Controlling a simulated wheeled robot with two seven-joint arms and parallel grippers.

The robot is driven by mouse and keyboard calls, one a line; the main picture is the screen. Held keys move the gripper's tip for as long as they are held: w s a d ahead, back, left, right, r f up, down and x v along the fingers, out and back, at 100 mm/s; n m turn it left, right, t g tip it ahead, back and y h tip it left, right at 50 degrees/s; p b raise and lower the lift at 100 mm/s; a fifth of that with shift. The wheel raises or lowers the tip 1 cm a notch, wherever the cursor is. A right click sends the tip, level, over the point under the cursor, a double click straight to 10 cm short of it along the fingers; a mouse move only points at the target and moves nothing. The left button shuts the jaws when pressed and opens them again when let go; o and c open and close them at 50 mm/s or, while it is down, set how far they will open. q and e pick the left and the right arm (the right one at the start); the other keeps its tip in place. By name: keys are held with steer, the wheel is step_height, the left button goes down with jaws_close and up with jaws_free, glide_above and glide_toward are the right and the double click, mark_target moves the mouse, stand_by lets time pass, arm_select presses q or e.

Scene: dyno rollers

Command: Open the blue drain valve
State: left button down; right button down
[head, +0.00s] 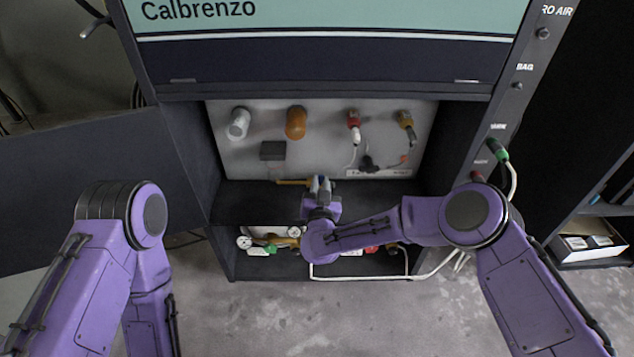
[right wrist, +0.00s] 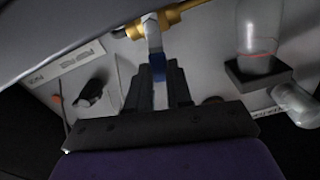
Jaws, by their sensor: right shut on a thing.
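The blue drain valve handle (right wrist: 159,92) sits between the two dark fingers of my right gripper (right wrist: 157,78) in the right wrist view. A pale metal stem runs from it up to a brass fitting (right wrist: 178,14). In the head view my right gripper (head: 319,186) is inside the cabinet, at the lower edge of the light panel, and is shut on the handle. The brass pipe (head: 291,182) shows just left of the gripper there; the handle itself is largely hidden. My left arm is at the left of the head view, its gripper out of sight.
Gauges (head: 244,242) and pipes fill the lower shelf. Dark cabinet walls flank the opening. A clear bowl (right wrist: 260,30) is right of the gripper.

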steer(key=shift+d+f+m, duration=0.25)
steer(key=shift+d+m, duration=0.2)
steer(key=shift+m, duration=0.75)
steer(key=shift+d+f+m, duration=0.2)
steer(key=shift+d+m, duration=0.25)
steer(key=shift+m, duration=0.75)
steer(key=c, duration=1)
jaws_free()
steer(key=shift+s, duration=0.1)
steer(key=shift+s+r, duration=0.1)
steer(key=shift+s, duration=0.2)
steer(key=shift+s+p, duration=1.05)
steer(key=shift+s, duration=3.9)
